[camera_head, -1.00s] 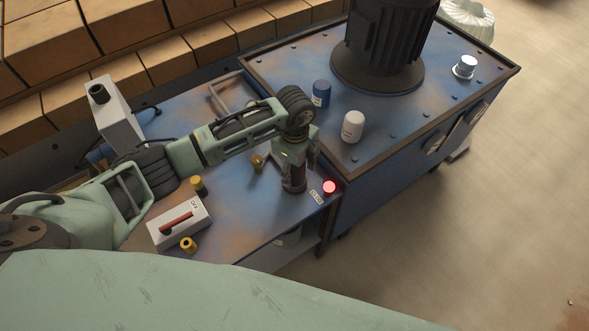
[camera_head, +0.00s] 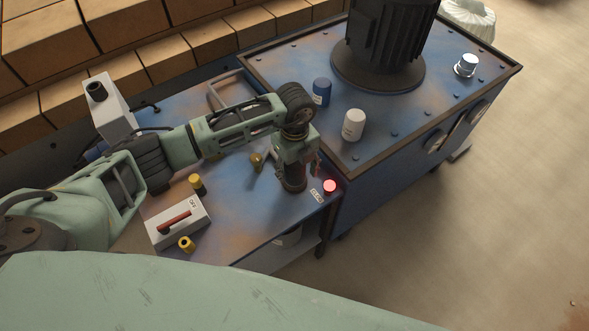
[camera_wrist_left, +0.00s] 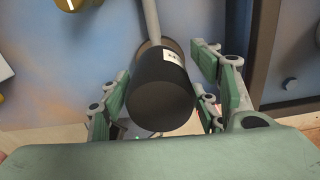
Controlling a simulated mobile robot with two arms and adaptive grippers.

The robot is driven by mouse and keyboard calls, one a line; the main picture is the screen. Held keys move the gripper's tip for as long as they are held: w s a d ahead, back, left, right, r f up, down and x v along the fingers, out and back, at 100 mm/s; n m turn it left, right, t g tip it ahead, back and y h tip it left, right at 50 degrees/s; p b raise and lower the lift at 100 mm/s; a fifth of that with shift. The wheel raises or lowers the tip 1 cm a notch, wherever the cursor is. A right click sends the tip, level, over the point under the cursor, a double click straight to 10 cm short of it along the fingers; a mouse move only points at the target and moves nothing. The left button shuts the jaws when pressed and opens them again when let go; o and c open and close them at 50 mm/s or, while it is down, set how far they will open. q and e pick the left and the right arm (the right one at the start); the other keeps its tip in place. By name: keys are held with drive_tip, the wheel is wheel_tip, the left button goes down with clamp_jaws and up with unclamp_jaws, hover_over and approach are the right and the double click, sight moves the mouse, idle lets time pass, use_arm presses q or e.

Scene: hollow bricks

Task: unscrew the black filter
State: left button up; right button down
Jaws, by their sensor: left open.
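The black filter (camera_wrist_left: 160,95) stands between the fingers of my left gripper (camera_wrist_left: 160,108) in the left wrist view, with a small white label on its side. The green finger pads are spread on both sides of it. In the head view the filter (camera_head: 292,180) shows below my left gripper (camera_head: 296,168), near the right edge of the blue lower surface. The gripper is open, around the filter. Part of the filter is hidden by the gripper. My right gripper is not in view.
A lit red lamp (camera_head: 330,186) is close beside the filter. A white filter (camera_head: 353,125) and a blue filter (camera_head: 321,92) stand on the raised block by the black motor (camera_head: 385,50). A switch box (camera_head: 180,222) and yellow-topped parts (camera_head: 197,183) stand to the left.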

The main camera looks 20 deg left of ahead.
use_arm(q)
drive_tip(key=m+b, duration=0.2)
drive_tip(key=m, duration=0.4)
drive_tip(key=m+b, duration=0.3)
drive_tip(key=m, duration=0.2)
drive_tip(key=shift+f, duration=0.1)
drive_tip(key=shift+m, duration=0.4)
